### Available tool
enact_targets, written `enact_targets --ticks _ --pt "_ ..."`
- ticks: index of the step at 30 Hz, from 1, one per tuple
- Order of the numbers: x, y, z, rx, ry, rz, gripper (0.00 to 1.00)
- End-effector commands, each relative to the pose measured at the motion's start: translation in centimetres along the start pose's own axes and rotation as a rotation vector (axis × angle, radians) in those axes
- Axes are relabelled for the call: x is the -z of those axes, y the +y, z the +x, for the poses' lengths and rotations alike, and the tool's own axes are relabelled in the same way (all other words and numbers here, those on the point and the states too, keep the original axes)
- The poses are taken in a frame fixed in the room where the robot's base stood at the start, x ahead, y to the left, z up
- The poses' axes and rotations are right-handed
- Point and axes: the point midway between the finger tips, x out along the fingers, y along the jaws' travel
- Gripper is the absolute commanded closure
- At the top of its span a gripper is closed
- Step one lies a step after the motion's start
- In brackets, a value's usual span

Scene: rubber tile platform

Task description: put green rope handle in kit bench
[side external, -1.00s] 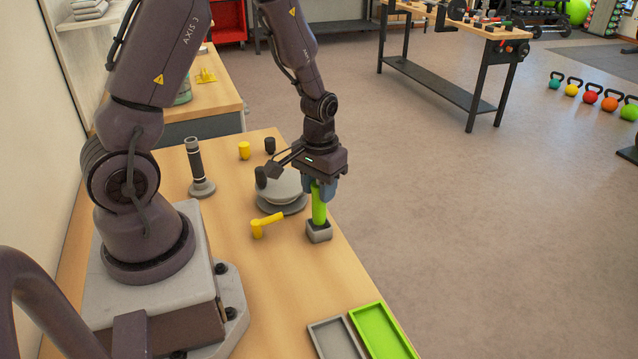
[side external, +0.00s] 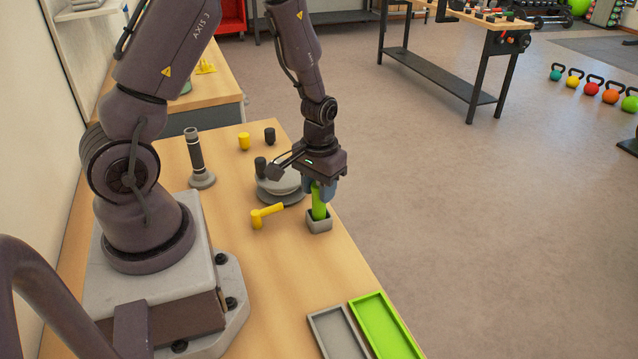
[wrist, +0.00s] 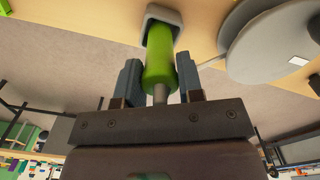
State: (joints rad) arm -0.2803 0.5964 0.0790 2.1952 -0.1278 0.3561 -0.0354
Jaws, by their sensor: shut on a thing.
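The green rope handle (side external: 319,203) is an upright bright green cylinder. My gripper (side external: 320,191) is shut on its upper part. Its lower end is at the opening of a small grey square holder (side external: 319,226) near the bench's right edge. In the wrist view the handle (wrist: 160,62) lies between my two fingers, its far end within the grey holder's rim (wrist: 150,12). How deep it sits is hidden. The wooden bench (side external: 262,262) carries the holder; I cannot tell whether it is the kit bench.
A yellow L-shaped piece (side external: 265,215) lies left of the holder. Grey round plates (side external: 282,190) stand just behind it. A grey post (side external: 197,160) stands farther left. A grey tray (side external: 335,335) and a green tray (side external: 385,328) lie in front. Bench between holder and trays is clear.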

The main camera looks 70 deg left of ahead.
Motion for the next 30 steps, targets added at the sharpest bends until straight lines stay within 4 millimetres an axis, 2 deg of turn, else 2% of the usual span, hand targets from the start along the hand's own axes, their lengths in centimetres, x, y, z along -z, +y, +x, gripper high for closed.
enact_targets --ticks 2,3,6,7,15,19,23,30 --pt "0.0 0.0 0.2 0.0 0.0 0.0 1.0" --pt "0.0 0.0 0.3 0.0 0.001 0.0 0.63" --pt "0.0 0.0 0.2 0.0 0.002 0.0 0.4" --pt "0.0 0.0 0.2 0.0 0.001 0.0 0.36" --pt "0.0 0.0 0.1 0.0 0.001 0.0 0.36" --pt "0.1 0.0 -0.8 0.0 0.005 0.0 0.36" --pt "0.1 0.0 -3.0 -0.001 0.008 0.001 0.36" --pt "0.1 0.0 -8.4 -0.002 0.009 0.001 0.36"
